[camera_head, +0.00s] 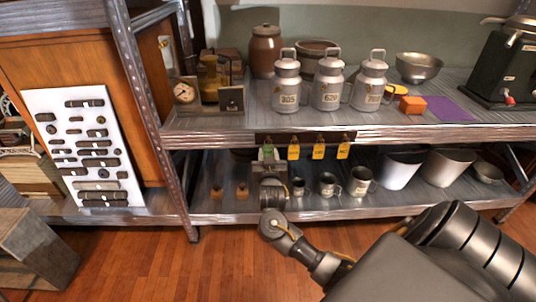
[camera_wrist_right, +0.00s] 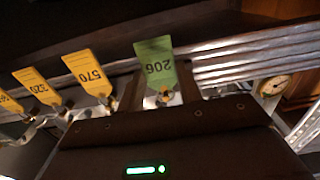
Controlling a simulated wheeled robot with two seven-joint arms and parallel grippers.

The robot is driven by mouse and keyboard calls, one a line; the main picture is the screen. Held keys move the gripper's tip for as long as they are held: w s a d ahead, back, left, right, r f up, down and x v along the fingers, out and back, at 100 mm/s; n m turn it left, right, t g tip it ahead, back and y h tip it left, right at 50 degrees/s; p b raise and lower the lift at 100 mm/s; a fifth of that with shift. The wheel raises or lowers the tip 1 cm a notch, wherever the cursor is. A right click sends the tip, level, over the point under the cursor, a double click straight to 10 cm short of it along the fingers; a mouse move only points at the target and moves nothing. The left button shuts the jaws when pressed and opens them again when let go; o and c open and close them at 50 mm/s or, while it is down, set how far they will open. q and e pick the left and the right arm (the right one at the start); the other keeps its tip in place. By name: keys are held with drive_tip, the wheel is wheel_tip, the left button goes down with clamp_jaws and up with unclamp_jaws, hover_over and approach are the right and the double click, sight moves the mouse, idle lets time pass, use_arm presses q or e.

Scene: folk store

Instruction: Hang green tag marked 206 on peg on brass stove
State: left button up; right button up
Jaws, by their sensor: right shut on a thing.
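The green tag marked 206 (camera_wrist_right: 155,62) stands between the fingers of my right gripper (camera_wrist_right: 160,92); its number is upside down in the right wrist view. In the head view the tag (camera_head: 268,150) is small, at the left end of a dark strip (camera_head: 285,138) on the upper shelf's front edge. My right gripper (camera_head: 268,162) is shut on it there; I cannot tell whether the tag still touches a hook. A brass-coloured cylinder (camera_head: 208,80), apparently the stove, stands on the upper shelf at left. Its peg is not clear. My left gripper is not in view.
Yellow tags (camera_head: 293,149) hang right of the green one; one reads 570 (camera_wrist_right: 86,70), another 320 (camera_wrist_right: 37,87). Milk cans (camera_head: 286,85) stand to the right.

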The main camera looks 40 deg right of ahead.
drive_tip(key=shift+p+v, duration=0.6)
drive_tip(key=shift+v, duration=0.25)
drive_tip(key=s+a+p, duration=0.1)
drive_tip(key=s+a+r+p, duration=0.1)
drive_tip(key=p, duration=0.1)
drive_tip(key=shift+s+a, duration=0.1)
drive_tip(key=shift+s, duration=0.3)
drive_tip(key=shift+p, duration=0.3)
idle(0.7)
